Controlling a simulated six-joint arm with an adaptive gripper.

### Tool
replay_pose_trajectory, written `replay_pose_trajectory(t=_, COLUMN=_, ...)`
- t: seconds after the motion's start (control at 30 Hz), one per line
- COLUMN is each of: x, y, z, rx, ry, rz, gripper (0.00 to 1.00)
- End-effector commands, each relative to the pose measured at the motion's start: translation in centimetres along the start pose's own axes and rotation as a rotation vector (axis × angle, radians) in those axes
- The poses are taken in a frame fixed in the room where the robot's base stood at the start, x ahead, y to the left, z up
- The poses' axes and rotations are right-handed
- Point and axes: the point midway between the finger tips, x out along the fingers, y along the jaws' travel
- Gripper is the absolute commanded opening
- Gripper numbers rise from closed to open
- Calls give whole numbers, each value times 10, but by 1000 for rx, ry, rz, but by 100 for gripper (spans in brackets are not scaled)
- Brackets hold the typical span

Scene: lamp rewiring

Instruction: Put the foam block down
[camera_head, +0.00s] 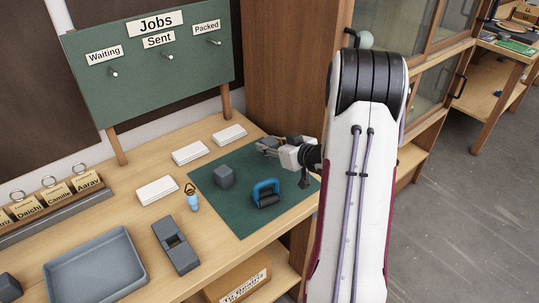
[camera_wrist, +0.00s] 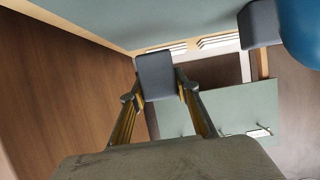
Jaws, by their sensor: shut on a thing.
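A dark grey foam block (camera_wrist: 155,72) is between the two fingertips of my gripper (camera_wrist: 158,97) in the wrist view. The gripper is shut on it. In the head view my gripper (camera_head: 268,147) reaches in from the right, at the far right part of the green mat (camera_head: 240,222). The held block is small there and partly hidden by the fingers. I cannot tell whether it touches the mat.
The mat's front is clear.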

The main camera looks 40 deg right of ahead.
Motion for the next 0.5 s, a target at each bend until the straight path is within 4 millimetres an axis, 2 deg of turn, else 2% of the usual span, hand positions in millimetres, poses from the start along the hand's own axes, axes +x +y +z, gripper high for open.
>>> replay_pose_trajectory(t=0.5, x=3, y=0, z=6, rx=0, ry=0, rz=-1, gripper=22)
